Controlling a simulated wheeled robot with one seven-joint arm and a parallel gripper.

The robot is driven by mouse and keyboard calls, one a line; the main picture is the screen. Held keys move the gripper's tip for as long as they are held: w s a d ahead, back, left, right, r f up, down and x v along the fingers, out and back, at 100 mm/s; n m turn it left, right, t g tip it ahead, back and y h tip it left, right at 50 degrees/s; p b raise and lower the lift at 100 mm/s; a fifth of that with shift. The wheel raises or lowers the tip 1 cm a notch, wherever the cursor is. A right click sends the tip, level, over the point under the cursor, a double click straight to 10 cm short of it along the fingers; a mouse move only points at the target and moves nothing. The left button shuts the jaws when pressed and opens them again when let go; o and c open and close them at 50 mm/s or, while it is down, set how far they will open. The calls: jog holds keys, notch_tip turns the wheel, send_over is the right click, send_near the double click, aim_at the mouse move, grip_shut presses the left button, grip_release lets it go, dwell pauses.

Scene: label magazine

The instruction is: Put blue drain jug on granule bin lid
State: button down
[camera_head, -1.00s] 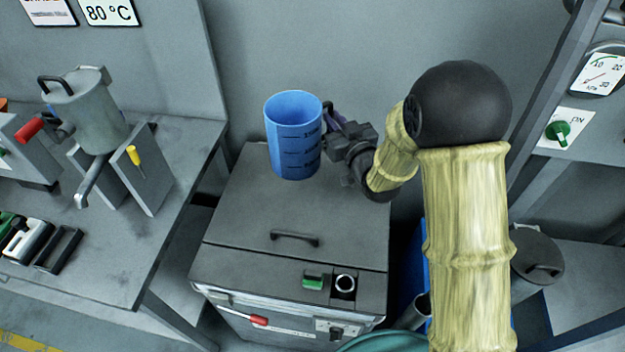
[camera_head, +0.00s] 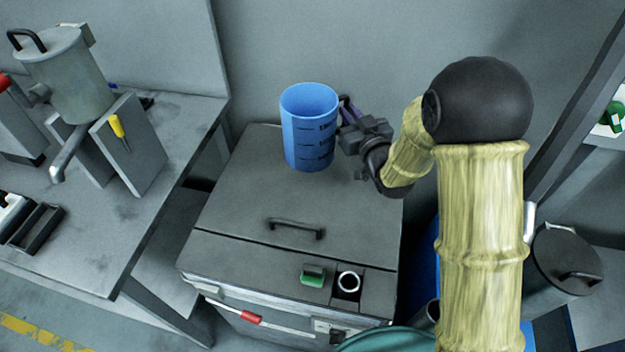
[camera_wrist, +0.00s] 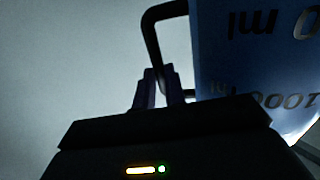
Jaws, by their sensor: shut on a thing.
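The blue drain jug (camera_head: 309,130) is upright, open at the top, with dark volume marks on its side. In the head view it is over the back part of the grey granule bin lid (camera_head: 255,195); I cannot tell whether its base touches the lid. My gripper (camera_head: 347,115) comes from the right and is shut on the jug's handle. In the wrist view the dark handle (camera_wrist: 150,35) passes between the fingers of my gripper (camera_wrist: 160,88), and the jug's blue wall (camera_wrist: 245,50) fills the upper right. The handle is mostly hidden in the head view.
The lid has a black bar handle (camera_head: 296,229) at its front, with a green switch (camera_head: 313,275) and a round ring (camera_head: 348,282) below. A bench (camera_head: 150,190) with a metal pot (camera_head: 65,75) stands left. A lidded dark bin (camera_head: 566,262) stands right. A wall is close behind.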

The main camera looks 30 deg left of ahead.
jog(key=shift+f, duration=0.55)
notch_tip(320, 180, down, 6)
jog(key=shift+f+b, duration=0.15)
jog(key=shift+b, duration=0.3)
notch_tip(320, 180, down, 4)
jog(key=shift+f+b, duration=0.1)
jog(key=shift+b, duration=0.3)
jog(key=c, duration=1.5)
grip_release()
jog(key=shift+d, duration=0.15)
jog(key=shift+o, duration=0.2)
